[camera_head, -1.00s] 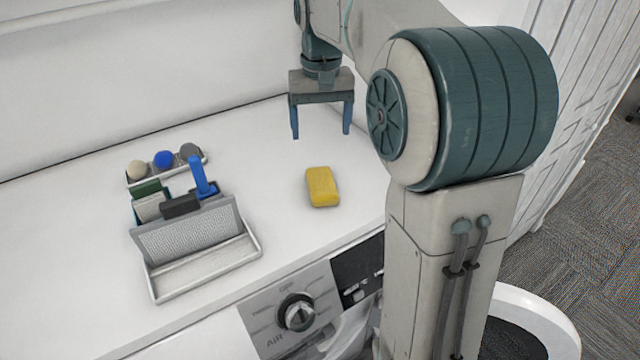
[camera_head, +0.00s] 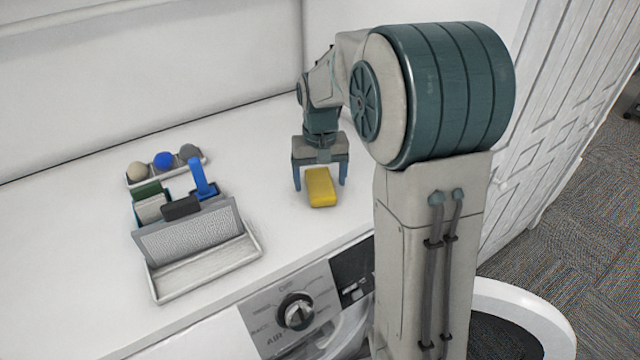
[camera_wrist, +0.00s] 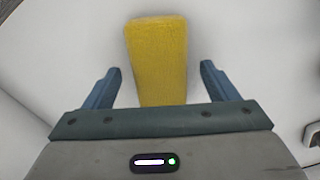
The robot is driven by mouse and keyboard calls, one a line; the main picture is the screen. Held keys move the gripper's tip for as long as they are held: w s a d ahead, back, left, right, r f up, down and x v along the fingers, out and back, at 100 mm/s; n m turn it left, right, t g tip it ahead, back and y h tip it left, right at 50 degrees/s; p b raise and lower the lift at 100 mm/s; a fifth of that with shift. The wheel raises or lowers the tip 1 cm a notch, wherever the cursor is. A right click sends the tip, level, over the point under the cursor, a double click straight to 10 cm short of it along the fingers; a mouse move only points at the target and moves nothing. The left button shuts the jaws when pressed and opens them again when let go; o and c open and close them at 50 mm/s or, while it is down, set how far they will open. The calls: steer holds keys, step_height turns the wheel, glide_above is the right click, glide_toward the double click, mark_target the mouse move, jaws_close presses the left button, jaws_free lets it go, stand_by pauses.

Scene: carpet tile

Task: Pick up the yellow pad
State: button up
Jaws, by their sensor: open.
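The yellow pad (camera_head: 321,187) lies on the white countertop, left of my arm in the head view. It also shows in the wrist view (camera_wrist: 158,58), upright in the picture and between my two blue fingers. My gripper (camera_head: 320,186) is open and lowered at the pad, one finger on each side of it. In the wrist view (camera_wrist: 155,82) a gap shows between each finger and the pad. The near end of the pad is hidden behind the gripper's body there.
A grey-white caddy (camera_head: 205,267) with a mesh panel, a blue-handled brush (camera_head: 203,180) and sponges stands to the left. Behind it is a small tray with several balls (camera_head: 163,160). A washing machine dial (camera_head: 298,311) is below the counter's front edge. The counter around the pad is clear.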

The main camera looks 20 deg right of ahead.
steer(key=c, duration=1.1)
steer(key=shift+c, duration=0.2)
steer(key=shift+r, duration=0.1)
